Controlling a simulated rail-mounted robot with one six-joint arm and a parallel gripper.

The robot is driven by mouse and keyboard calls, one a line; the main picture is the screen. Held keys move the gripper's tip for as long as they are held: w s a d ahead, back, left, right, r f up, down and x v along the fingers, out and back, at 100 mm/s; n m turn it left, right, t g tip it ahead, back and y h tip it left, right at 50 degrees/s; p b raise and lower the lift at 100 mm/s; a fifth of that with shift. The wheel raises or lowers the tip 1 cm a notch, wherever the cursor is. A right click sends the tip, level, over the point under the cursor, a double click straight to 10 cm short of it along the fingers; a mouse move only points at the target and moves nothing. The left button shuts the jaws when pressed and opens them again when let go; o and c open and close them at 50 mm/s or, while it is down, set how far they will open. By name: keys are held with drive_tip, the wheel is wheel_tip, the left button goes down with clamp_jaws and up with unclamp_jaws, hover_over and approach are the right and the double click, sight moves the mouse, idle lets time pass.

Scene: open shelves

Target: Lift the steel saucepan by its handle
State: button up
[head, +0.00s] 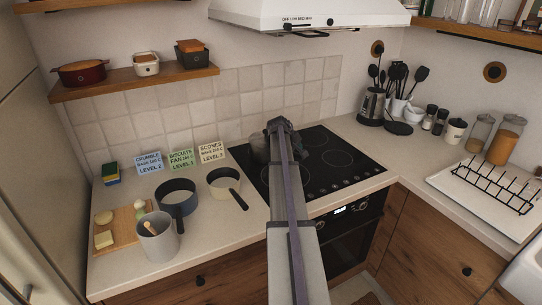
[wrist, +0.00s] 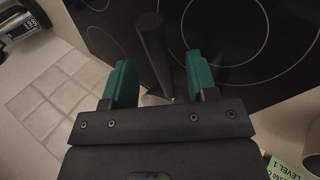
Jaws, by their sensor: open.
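The steel saucepan (head: 259,148) stands at the left rear of the black hob, partly hidden behind my arm in the head view. In the wrist view a dark straight handle (wrist: 152,48) runs up between the two green fingers. My gripper (wrist: 160,72) is open, with one finger on each side of the handle and visible gaps on both sides. In the head view the end of my arm (head: 278,125) is over the hob beside the pan. The pan's body is mostly hidden in the wrist view.
A dark blue pan (head: 176,203) and a cream pan (head: 222,178) with a dark handle stand on the counter left of the hob. A grey pot (head: 158,243) is in front. Recipe cards (head: 211,151) lean by the tiled wall. The hob's right side is clear.

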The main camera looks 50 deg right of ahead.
drive_tip(key=b+x, duration=0.3)
drive_tip(key=x, duration=0.2)
drive_tip(key=shift+f, duration=0.1)
drive_tip(key=shift+r, duration=0.25)
clamp_jaws()
